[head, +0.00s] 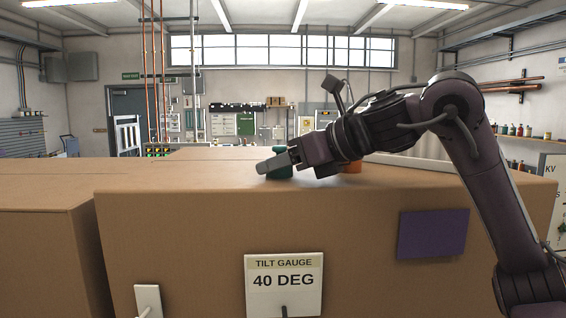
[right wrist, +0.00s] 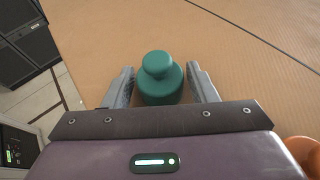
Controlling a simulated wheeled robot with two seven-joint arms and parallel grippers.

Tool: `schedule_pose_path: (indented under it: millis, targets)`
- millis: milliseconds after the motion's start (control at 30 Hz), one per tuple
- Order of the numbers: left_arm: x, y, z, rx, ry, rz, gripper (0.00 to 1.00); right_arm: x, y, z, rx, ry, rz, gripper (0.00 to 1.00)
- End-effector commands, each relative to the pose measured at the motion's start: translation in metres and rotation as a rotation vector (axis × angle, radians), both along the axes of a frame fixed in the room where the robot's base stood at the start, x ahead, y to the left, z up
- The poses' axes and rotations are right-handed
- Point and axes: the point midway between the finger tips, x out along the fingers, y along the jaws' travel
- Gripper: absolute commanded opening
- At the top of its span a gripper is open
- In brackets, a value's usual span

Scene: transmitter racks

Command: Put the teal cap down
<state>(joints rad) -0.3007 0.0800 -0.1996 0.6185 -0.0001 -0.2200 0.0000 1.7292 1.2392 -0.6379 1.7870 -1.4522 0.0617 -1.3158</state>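The teal cap (right wrist: 160,85) is a round piece with a smaller knob on top. It stands upright on the brown cabinet top (head: 180,181), between the fingers of my right gripper (right wrist: 161,86). A thin gap shows on each side of the cap, so the fingers are around it and apart from it. In the head view the cap (head: 281,172) is partly hidden behind my right gripper (head: 276,164), which is low over the top. My left gripper is in neither view.
An orange object (right wrist: 304,152) stands on the top near my right wrist; it also shows behind the arm in the head view (head: 352,167). A tilt gauge plate (head: 284,285) and a purple panel (head: 432,233) are on the cabinet's front. The top left of the gripper is clear.

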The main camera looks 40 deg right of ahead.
Motion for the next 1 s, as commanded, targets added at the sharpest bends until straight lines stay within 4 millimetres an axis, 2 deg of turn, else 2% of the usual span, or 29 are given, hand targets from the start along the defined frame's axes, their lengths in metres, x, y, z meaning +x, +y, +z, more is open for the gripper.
schedule_pose_path:
  millis: [67, 400, 467, 600, 800, 1000]
  targets:
    - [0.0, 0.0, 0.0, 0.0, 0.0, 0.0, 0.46, 0.0, 0.0, 0.0, 0.0, 0.0, 0.0, 0.63]
    - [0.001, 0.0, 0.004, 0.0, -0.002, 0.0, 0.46, 0.0, 0.0, 0.006, 0.001, -0.001, 0.001, 0.63]
    - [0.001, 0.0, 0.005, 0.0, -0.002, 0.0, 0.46, -0.005, -0.003, 0.007, -0.001, -0.002, -0.001, 0.63]
    - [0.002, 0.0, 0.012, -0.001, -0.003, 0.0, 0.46, -0.026, -0.012, 0.019, -0.002, -0.005, -0.004, 0.63]
    - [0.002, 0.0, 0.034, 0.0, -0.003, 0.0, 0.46, -0.064, -0.028, 0.038, 0.0, -0.002, -0.005, 0.63]
    - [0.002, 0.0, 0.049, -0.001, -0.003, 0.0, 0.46, -0.091, -0.039, 0.048, 0.0, 0.0, -0.002, 0.63]
